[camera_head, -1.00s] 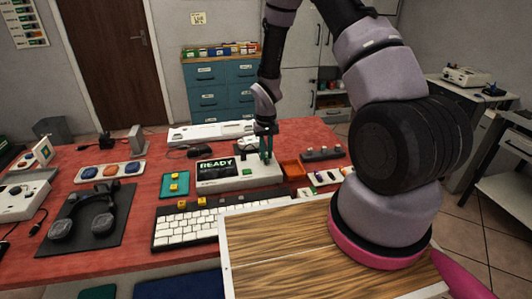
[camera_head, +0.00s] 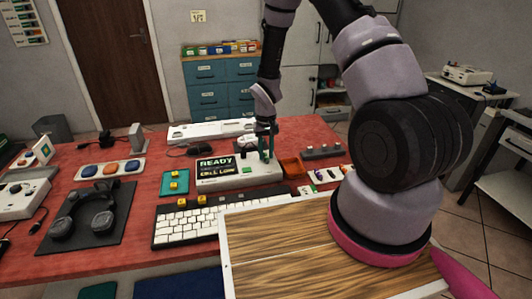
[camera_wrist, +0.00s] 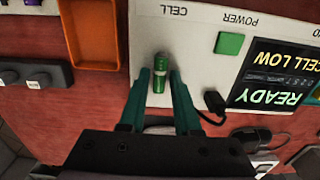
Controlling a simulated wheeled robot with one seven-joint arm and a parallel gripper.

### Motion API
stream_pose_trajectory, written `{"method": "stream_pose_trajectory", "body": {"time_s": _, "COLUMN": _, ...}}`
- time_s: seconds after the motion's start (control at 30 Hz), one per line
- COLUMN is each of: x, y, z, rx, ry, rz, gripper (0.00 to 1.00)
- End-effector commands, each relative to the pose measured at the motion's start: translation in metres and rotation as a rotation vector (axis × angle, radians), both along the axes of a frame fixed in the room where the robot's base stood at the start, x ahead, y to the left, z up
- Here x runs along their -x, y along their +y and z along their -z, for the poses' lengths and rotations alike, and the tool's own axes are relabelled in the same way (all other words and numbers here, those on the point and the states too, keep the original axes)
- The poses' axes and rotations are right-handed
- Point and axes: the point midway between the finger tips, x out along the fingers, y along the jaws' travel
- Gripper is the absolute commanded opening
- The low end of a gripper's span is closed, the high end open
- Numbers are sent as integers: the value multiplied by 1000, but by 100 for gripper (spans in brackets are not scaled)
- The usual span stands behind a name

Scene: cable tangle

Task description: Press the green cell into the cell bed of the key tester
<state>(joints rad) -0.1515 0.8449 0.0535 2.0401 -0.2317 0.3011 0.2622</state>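The key tester (camera_head: 235,178) is a pale box on the red table. Its display (camera_head: 215,167) reads READY and CELL LOW, and shows upside down in the wrist view (camera_wrist: 280,75). The green cell (camera_wrist: 160,73) is at the tester's CELL label in the wrist view. The fingers of my gripper (camera_wrist: 160,80) stand on both sides of the cell. I cannot tell whether they press on it or stand just clear. The bed under the cell is hidden, so its seating depth is unclear. In the head view my gripper (camera_head: 266,148) points down at the tester's right end.
A green POWER button (camera_wrist: 229,44) and a dark plug (camera_wrist: 214,102) are beside the cell. An orange tray (camera_head: 291,167) lies right of the tester. A keyboard (camera_head: 187,225) and a teal pad with yellow keys (camera_head: 174,182) are in front and left.

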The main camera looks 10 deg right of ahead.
Motion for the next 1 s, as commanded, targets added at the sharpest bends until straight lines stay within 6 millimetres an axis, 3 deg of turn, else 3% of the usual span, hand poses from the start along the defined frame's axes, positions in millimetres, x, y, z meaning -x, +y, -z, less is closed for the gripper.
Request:
{"method": "stream_pose_trajectory", "body": {"time_s": 0.27, "x": 0, "y": 0, "z": -2, "rx": 0, "ry": -1, "rz": 0, "gripper": 31}}
{"method": "stream_pose_trajectory", "body": {"time_s": 1.0, "x": 0, "y": 0, "z": -31, "rx": 0, "ry": 0, "rz": 0, "gripper": 31}}
